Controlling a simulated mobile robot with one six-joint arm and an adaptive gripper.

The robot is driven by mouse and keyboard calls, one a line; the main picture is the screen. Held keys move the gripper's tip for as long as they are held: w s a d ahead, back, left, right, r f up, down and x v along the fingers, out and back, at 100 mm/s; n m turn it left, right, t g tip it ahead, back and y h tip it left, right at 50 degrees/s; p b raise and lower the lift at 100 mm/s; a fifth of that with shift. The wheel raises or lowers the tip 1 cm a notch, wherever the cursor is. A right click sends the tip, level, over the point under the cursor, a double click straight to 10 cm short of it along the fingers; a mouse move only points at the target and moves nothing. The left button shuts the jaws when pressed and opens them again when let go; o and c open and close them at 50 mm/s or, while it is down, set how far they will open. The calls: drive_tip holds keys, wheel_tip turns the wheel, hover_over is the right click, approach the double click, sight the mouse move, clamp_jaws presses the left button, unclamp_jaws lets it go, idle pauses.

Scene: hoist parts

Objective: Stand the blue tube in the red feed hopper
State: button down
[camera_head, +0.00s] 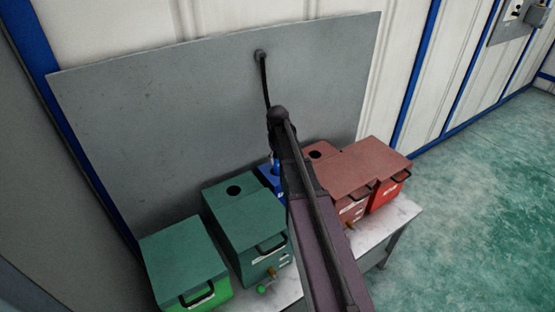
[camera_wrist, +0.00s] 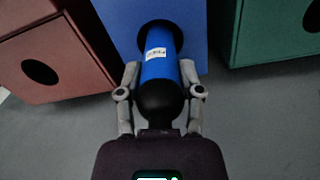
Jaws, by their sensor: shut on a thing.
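The blue tube (camera_wrist: 158,68) has a white label and a rounded black near end in the wrist view. My gripper (camera_wrist: 159,72) is shut on it, one finger on each side. The tube's far end meets a dark round opening in the blue box (camera_wrist: 190,18); how deep it sits there is hidden. The red feed hopper (camera_wrist: 60,50) is at the left in the wrist view, with an empty-looking round hole. In the head view the hopper (camera_head: 324,163) stands right of the blue box (camera_head: 265,172), and my arm hides most of the gripper and tube.
A green hopper (camera_head: 238,210) with a round hole stands left of the blue box, and a lidded green bin (camera_head: 185,260) is further left. A bright red bin (camera_head: 388,190) stands at the right. All share a pale table (camera_head: 398,222) before a grey panel (camera_head: 160,120).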

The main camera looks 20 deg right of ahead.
drive_tip(key=shift+r+p, duration=5.75)
drive_tip(key=shift+r, duration=0.3)
